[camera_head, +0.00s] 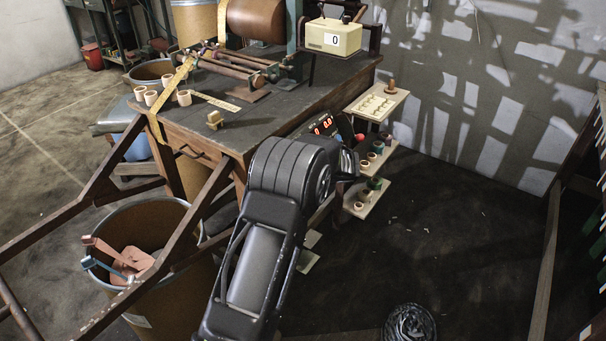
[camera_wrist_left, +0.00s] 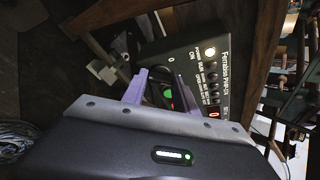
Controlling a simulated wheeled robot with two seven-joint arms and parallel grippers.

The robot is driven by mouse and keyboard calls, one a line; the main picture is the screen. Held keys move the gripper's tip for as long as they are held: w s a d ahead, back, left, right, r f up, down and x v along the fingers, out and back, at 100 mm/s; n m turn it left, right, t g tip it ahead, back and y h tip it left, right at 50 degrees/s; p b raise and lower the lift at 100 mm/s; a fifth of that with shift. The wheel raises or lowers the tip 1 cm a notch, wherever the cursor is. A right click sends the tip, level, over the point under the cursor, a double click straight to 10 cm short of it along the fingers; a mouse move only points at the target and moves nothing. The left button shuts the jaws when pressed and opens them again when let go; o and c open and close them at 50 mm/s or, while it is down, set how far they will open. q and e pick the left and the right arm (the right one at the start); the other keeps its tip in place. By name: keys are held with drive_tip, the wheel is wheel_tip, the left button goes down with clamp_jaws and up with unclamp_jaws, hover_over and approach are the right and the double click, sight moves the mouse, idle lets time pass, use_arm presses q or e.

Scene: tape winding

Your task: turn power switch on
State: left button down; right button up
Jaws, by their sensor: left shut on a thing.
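The dark control box (camera_head: 343,126) hangs at the table's right side, partly hidden by my left arm; red digits and a red button show on it. My right gripper is in neither view.
Small shelves (camera_head: 375,104) with parts stand right of the box. A drum (camera_head: 165,285) with tools stands at lower left. A dark coil (camera_head: 410,323) lies on open floor.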

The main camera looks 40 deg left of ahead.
use_arm(q)
drive_tip(key=c, duration=1)
unclamp_jaws()
drive_tip(key=shift+o, duration=0.2)
drive_tip(key=v, duration=0.8)
drive_tip(key=shift+f, duration=0.1)
